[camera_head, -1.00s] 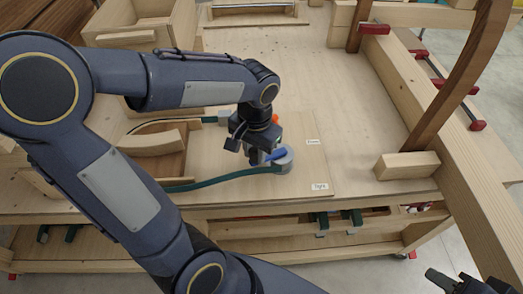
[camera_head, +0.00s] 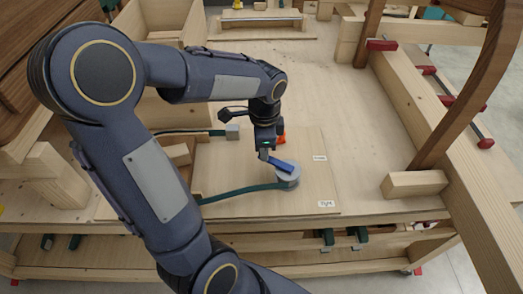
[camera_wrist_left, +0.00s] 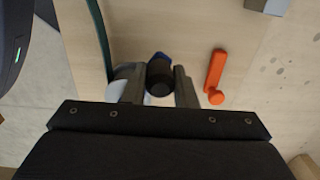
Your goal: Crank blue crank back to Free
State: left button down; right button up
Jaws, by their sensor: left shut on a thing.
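The blue crank (camera_head: 281,165) sits on a round grey hub (camera_head: 288,182) on the wooden board. My left gripper (camera_head: 264,156) is at the outer end of the crank. A "Free" label (camera_head: 320,158) lies right of the hub, and a "Tight" label (camera_head: 326,204) lies nearer the front. My right gripper is out of view.
An orange lever (camera_wrist_left: 215,75) lies beside the gripper; it also shows in the head view (camera_head: 281,138). A green strap (camera_head: 240,191) runs left from the hub. A grey block (camera_head: 232,131) stands behind. A wooden frame (camera_head: 415,184) stands right. The board's right part is clear.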

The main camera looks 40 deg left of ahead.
pick_arm(q)
jog(key=w+m, duration=0.2)
jog(key=m, duration=0.1)
jog(key=shift+w+m+p, duration=0.2)
jog(key=shift+m+p, duration=0.1)
jog(key=shift+m, duration=0.1)
jog(key=shift+w+d+m+p, duration=0.25)
jog(key=shift+w+m, duration=0.35)
jog(key=shift+m, duration=0.4)
jog(key=shift+w+d+m+p, duration=0.15)
jog(key=shift+w+d+m, duration=0.15)
jog(key=shift+w+m, duration=0.5)
jog(key=shift+s+m, duration=0.15)
jog(key=shift+m, duration=0.15)
jog(key=c, duration=1.2)
grip_release()
jog(key=shift+s+r+b, duration=0.15)
jog(key=shift+r+b, duration=0.15)
jog(key=shift+r, duration=3.6)
